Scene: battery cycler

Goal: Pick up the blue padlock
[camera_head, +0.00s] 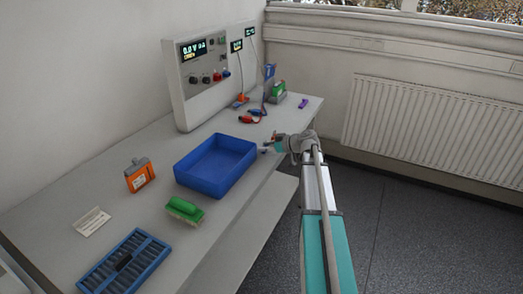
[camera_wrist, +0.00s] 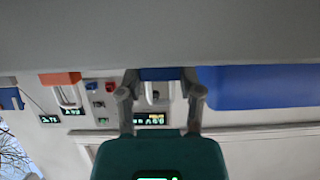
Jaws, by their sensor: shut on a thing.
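The blue padlock (camera_wrist: 160,74) is between my gripper's two fingers in the wrist view, its pale shackle hanging towards the camera. My gripper (camera_wrist: 161,80) is shut on it, one finger on each side. In the head view my gripper (camera_head: 270,146) is at the table's right edge, just right of the blue tray. The padlock is too small and covered there to make out clearly. I cannot tell whether it touches the table.
The blue bin (camera_head: 213,165) stands close left of my gripper. A green brush (camera_head: 185,210), an orange device (camera_head: 139,174) and a dark blue rack (camera_head: 126,262) lie nearer. An orange padlock (camera_head: 242,97) and red clips (camera_head: 252,116) lie behind, before the cycler (camera_head: 204,82).

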